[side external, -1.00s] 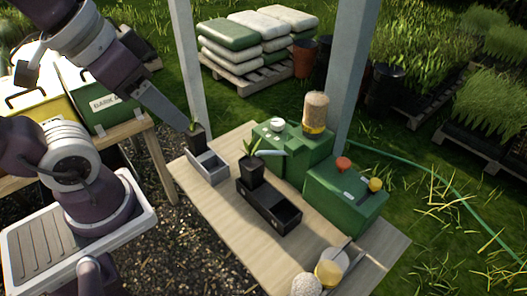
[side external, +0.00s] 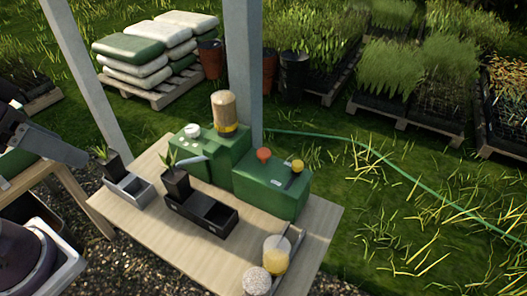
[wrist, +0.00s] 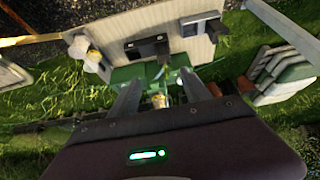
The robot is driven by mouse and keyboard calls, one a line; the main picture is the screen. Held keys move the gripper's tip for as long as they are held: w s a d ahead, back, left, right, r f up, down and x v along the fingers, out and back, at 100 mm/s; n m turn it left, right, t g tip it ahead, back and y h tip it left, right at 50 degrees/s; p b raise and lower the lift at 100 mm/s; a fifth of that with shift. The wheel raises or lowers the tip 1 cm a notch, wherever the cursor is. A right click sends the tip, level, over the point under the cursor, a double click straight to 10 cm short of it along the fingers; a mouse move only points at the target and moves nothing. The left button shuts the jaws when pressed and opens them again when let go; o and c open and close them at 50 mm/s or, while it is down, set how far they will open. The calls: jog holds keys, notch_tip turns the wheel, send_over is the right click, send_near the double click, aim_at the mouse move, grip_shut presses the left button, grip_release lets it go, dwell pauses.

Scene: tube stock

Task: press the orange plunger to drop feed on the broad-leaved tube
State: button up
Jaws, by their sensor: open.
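The orange plunger (side external: 264,154) stands on top of a green box (side external: 272,190) at the table's right, beside a yellow knob (side external: 298,166). A dark tube with a leafy plant (side external: 177,186) stands at the left end of a black tray (side external: 208,215); its leaves look the broader. Another dark tube with a plant (side external: 112,164) stands at a grey tray (side external: 132,188) on the left. My gripper is open; its two fingers (wrist: 162,92) show in the wrist view with nothing held between them. In the side view it is partly cut off at the left, apart from the orange plunger.
A second green unit (side external: 205,150) with a feed-filled clear container (side external: 224,110) stands behind the black tray. A yellow container (side external: 275,255) and a pale container (side external: 257,282) stand at the front right. Posts (side external: 243,70) rise behind the table. The table's front left is bare.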

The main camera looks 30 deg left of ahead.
grip_shut()
dwell(1.6)
